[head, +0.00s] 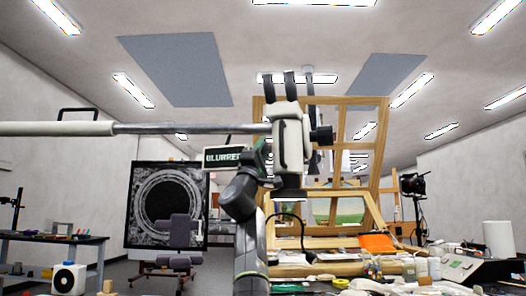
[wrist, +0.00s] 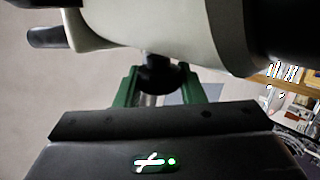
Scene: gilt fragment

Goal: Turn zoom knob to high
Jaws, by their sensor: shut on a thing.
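A white microscope head (head: 290,138) with black eyepieces hangs on a horizontal boom; its pale body also fills the top of the wrist view (wrist: 215,25). A black knob (head: 322,136) sticks out of its right side in the head view. In the wrist view, a dark round knob (wrist: 160,75) sits below the pale body. My gripper (wrist: 160,88) is shut on this knob, its green fingers on both sides. In the head view my gripper (head: 266,152) reaches the head's left side; the gripped knob is hidden there. Its zoom marking cannot be read.
The boom (head: 190,128) crosses the left half at head height. Behind stands a wooden easel frame (head: 350,150). A crowded bench with an orange cloth (head: 378,243) is below right.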

